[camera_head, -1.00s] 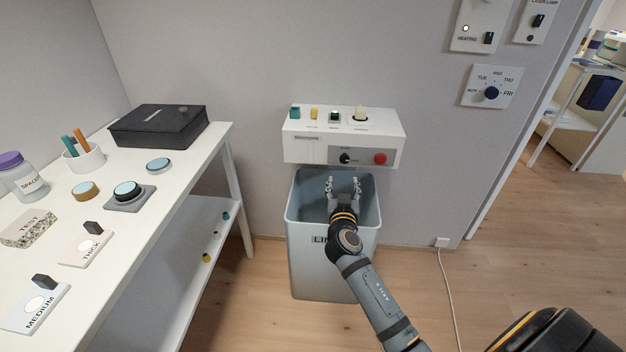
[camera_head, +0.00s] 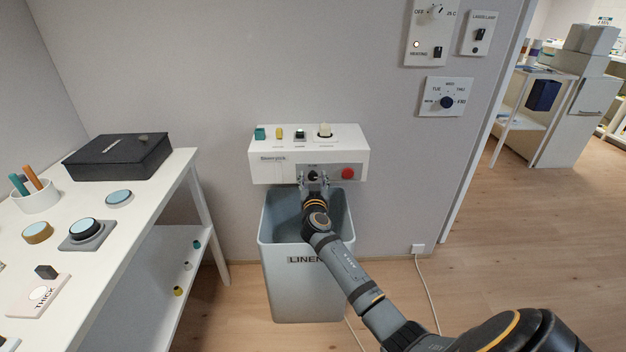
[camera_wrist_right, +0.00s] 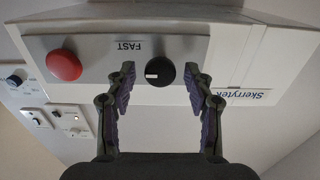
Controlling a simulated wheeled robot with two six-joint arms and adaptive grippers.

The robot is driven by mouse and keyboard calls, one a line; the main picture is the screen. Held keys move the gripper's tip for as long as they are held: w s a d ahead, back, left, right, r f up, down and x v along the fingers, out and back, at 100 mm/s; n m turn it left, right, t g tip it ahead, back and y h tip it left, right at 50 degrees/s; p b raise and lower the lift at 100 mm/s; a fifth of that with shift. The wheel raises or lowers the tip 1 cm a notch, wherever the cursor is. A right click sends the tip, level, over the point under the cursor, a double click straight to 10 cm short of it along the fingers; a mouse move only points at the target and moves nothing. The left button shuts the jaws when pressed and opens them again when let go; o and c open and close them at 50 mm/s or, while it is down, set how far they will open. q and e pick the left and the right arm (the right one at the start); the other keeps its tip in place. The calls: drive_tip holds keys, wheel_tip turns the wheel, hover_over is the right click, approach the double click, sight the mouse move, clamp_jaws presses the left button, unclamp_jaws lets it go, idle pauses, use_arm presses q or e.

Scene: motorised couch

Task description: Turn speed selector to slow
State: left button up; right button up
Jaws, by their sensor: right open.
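The speed selector is a round black knob (camera_head: 313,175) on the grey strip of the white wall box (camera_head: 262,172). In the right wrist view, which is upside down, the knob (camera_wrist_right: 160,71) has a white mark on its left side, and the label FAST shows above and left of it. My right gripper (camera_head: 314,178) is open in front of the box. In the right wrist view its fingertips (camera_wrist_right: 159,74) stand on both sides of the knob, with small gaps. Whether they reach around its depth is unclear. My left gripper is not in view.
A red button (camera_head: 348,174) sits beside the knob. A grey linen bin (camera_head: 302,285) stands below the box. A white table (camera_head: 150,205) with several items is at left. Wall panels with switches and a day dial (camera_head: 447,102) are at right.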

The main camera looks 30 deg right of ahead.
clamp_jaws()
